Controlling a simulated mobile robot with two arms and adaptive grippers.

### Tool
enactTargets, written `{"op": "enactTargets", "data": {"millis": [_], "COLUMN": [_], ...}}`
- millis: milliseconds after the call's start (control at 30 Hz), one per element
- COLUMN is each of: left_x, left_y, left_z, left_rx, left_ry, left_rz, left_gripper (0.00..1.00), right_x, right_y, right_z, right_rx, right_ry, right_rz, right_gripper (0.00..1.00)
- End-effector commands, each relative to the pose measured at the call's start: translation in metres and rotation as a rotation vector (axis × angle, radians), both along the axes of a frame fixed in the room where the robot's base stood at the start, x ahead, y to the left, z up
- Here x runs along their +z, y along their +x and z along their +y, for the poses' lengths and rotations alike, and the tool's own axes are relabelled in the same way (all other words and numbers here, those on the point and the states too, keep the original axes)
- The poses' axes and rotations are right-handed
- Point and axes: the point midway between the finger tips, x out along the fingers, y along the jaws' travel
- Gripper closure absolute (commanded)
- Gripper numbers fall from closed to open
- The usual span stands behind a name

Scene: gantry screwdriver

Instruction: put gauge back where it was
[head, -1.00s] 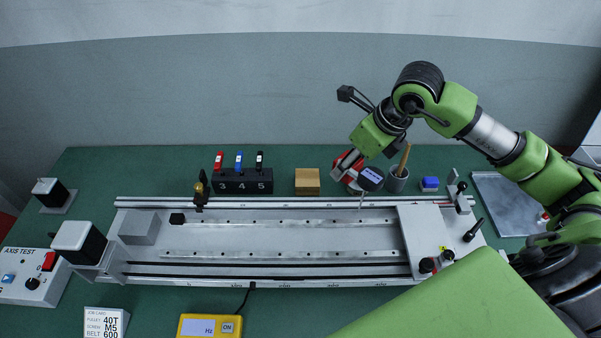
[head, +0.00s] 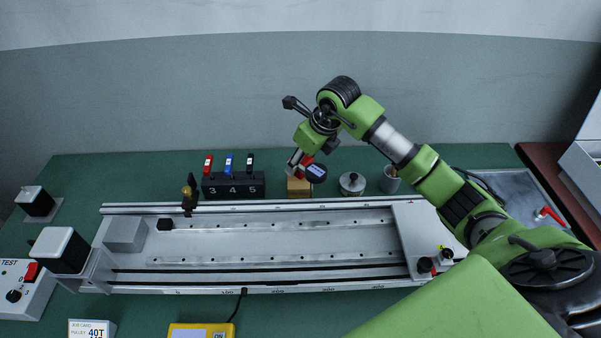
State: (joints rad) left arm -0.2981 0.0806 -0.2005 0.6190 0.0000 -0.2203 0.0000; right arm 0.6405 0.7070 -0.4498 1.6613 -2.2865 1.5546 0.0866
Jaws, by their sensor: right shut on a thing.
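The gauge (head: 316,173) is a small round dark-blue body with a pale display. My right gripper (head: 300,170) is shut on it, with red showing between the gripper and the gauge. The gauge is over or just beside the wooden block (head: 299,188) behind the rail; whether it touches the block I cannot tell. The gauge's lower end is not clear. My left gripper is not in view.
Right of the gauge stand a round metal tin (head: 352,184) and a grey cup (head: 389,181). Left is a black rack (head: 233,185) with red, blue and black tools. The long gantry rail (head: 270,240) lies in front. A metal tray (head: 500,187) is at right.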

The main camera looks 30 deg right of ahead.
Motion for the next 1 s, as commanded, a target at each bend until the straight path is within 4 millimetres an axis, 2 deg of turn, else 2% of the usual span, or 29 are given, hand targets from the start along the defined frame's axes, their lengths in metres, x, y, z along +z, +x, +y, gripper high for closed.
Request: {"op": "enactTargets", "data": {"millis": [33,200,633,667,700,1000], "left_x": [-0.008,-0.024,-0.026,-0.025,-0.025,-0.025], "left_y": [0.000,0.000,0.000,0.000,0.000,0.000], "left_z": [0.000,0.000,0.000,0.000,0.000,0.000], "left_rx": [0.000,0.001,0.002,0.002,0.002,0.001], "left_ry": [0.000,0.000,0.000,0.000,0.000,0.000], "left_rz": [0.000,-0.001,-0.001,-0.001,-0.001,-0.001], "left_gripper": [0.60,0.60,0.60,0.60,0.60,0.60], "right_x": [-0.007,-0.033,-0.037,-0.038,-0.037,-0.037], "right_y": [0.005,0.004,0.004,0.003,0.003,0.003], "right_z": [0.003,0.002,0.001,0.001,0.001,0.001], "right_rx": [0.001,0.001,0.000,0.000,0.000,0.000], "right_ry": [0.003,0.002,0.001,0.000,0.000,0.001], "right_rz": [-0.003,-0.001,-0.003,0.001,0.001,0.000], "right_gripper": [0.96,0.96,0.96,0.50,0.41,0.41]}}
